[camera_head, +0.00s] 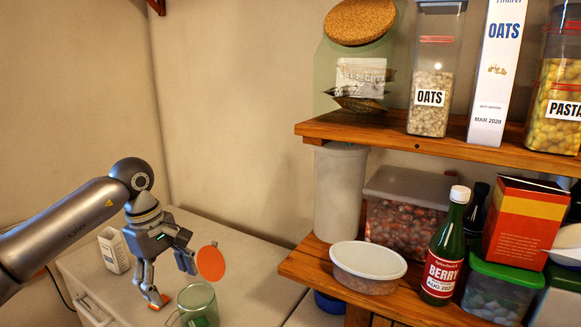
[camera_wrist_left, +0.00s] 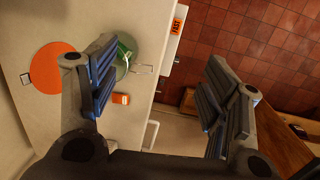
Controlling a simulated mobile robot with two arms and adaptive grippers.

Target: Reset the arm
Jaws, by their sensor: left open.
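My left gripper (camera_head: 174,284) hangs from the arm coming in from the left, above the pale counter (camera_head: 240,262). Its two fingers are spread apart with nothing between them. In the left wrist view the same gripper (camera_wrist_left: 158,92) shows ridged blue-grey pads, wide open and empty. A clear green glass container (camera_head: 198,306) stands just below and right of the fingers; it also shows in the wrist view (camera_wrist_left: 126,54), partly behind one finger. My right gripper is in neither view.
An orange disc (camera_head: 211,263) is close to the right finger. A white carton (camera_head: 113,250) stands left of the gripper. Pine shelves with an oats container (camera_head: 431,88), a green bottle (camera_head: 445,247) and a lidded oval tub (camera_head: 367,267) stand to the right. The wall behind is bare.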

